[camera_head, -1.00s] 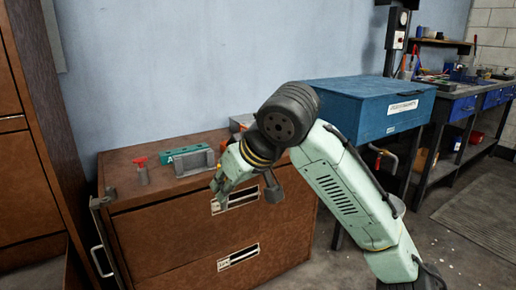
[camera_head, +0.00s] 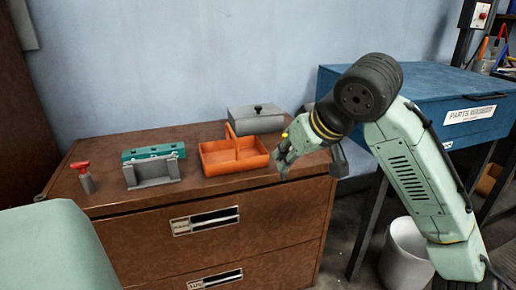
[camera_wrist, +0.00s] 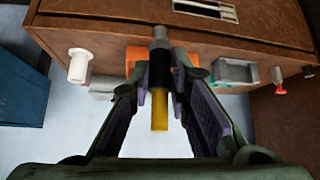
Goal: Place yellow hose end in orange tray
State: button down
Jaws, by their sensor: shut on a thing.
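The orange tray (camera_head: 222,168), with an upright handle, sits on top of the brown cabinet in the head view. My gripper (camera_head: 283,168) is just to the right of the tray, near the cabinet's front edge. In the wrist view my gripper (camera_wrist: 165,98) is shut on the yellow hose end (camera_wrist: 160,110), which has a black middle and a grey tip. A bit of yellow shows above the gripper in the head view. In the wrist view the orange tray (camera_wrist: 133,56) shows partly behind the hose end, which hides some of it.
On the brown cabinet (camera_head: 255,215) are a grey lidded box (camera_head: 256,121) behind the tray, a teal and grey block (camera_head: 153,171) and a red-topped bottle (camera_head: 84,178) to the left. A white spool-like thing (camera_wrist: 80,66) shows in the wrist view. A blue cabinet (camera_head: 425,95) stands right.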

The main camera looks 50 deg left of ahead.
aim_at(232, 146)
jog(key=i+l+u, duration=0.1)
jog(key=i, duration=1.15)
jog(key=i+u, duration=0.1)
jog(key=u, duration=0.9)
